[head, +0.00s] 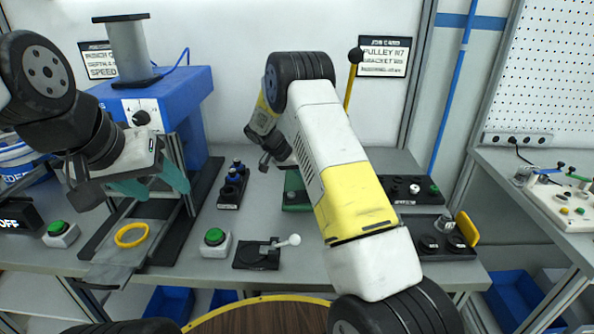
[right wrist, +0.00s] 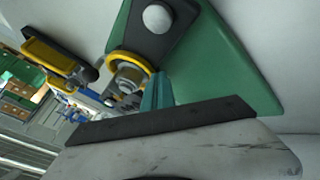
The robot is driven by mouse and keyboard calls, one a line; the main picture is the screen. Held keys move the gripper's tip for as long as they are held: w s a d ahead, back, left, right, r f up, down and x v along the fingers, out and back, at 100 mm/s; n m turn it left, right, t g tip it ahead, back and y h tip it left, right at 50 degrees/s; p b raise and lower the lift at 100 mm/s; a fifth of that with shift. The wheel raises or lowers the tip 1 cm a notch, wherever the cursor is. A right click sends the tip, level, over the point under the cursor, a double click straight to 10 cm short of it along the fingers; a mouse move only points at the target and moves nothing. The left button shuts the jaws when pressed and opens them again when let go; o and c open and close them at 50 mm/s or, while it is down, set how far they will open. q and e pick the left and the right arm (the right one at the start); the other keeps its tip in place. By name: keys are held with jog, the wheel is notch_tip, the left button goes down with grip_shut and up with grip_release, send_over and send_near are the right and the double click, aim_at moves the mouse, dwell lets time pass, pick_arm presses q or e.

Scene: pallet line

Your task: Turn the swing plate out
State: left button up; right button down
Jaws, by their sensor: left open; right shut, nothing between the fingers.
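A dark plate (right wrist: 150,42) with a pale round knob lies on a green base (right wrist: 235,70) in the right wrist view; it looks like the swing plate, but I cannot be sure. My right gripper (right wrist: 160,90) is shut and empty, its teal fingertips close to the dark plate and to a yellow ring (right wrist: 119,62) around a grey stepped part. I cannot tell whether they touch. In the head view the green base (head: 292,185) is mostly hidden by my right arm. My left gripper (head: 152,183) is open and empty, above a yellow ring (head: 131,235) on a grey plate.
A blue machine (head: 150,105) stands behind my left gripper. Green buttons (head: 215,237), a black plate with a white-knobbed lever (head: 258,255) and a small black rack (head: 233,187) stand on the bench. A black block with a yellow tab (head: 468,228) is at right.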

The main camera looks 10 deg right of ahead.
jog(key=shift+s+d+m+g, duration=0.2)
jog(key=shift+s+m+g, duration=0.25)
jog(key=shift+m, duration=0.25)
jog(key=shift+s+d+m+g, duration=0.2)
jog(key=shift+s+m+g, duration=0.25)
jog(key=shift+m, duration=0.25)
jog(key=shift+s+d+m+g+y, duration=0.1)
jog(key=shift+s+m+g+y, duration=0.25)
jog(key=shift+s+m+g, duration=0.45)
jog(key=shift+s+d+m+g+y, duration=0.1)
jog(key=shift+s+m+g+y, duration=0.25)
jog(key=shift+m, duration=0.75)
jog(key=shift+s+a+m+g+y, duration=0.15)
jog(key=shift+s+m+g+y, duration=0.45)
jog(key=shift+m, duration=0.45)
jog(key=shift+s+a+m+g+y, duration=0.15)
jog(key=shift+s+m+g+y, duration=0.2)
jog(key=shift+s+m, duration=0.6)
jog(key=shift+s+a+m, duration=0.15)
jog(key=shift+a+m, duration=0.05)
jog(key=shift+m, duration=0.1)
jog(key=shift+s+a, duration=0.15)
jog(key=shift+s, duration=0.1)
